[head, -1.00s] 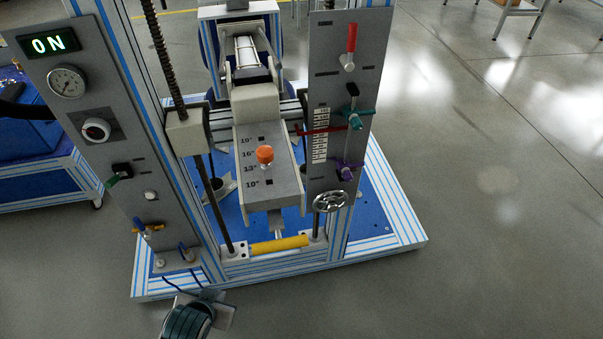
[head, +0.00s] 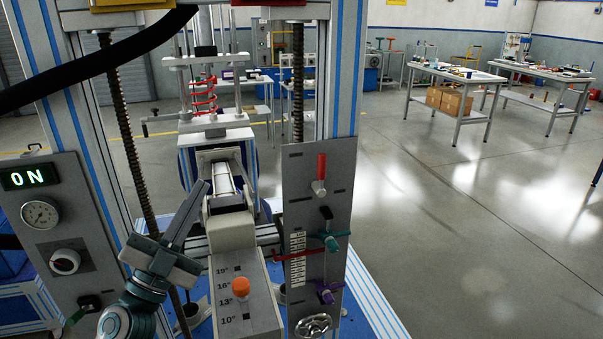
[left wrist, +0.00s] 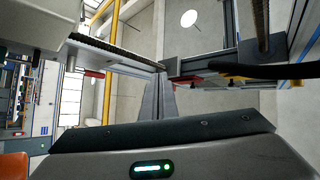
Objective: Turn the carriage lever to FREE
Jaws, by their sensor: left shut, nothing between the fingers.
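The right-hand panel (head: 318,235) of the machine carries a red lever (head: 320,172) standing upright on a pale pivot. No readable label tells which is the carriage lever. My left gripper (head: 200,190) is shut and empty, pointing up, left of the tilted grey carriage block with its orange knob (head: 240,286). It is clearly apart from the red lever in the picture. In the left wrist view its closed fingers (left wrist: 160,85) touch nothing visible. My right gripper is not in view.
The left panel (head: 60,230) has a lit ON display, a gauge and a white knob. Threaded rods (head: 124,140) and striped frame posts (head: 343,90) stand around the carriage. A black hose (head: 95,58) crosses the upper left. Open floor lies to the right; worktables (head: 460,80) stand behind.

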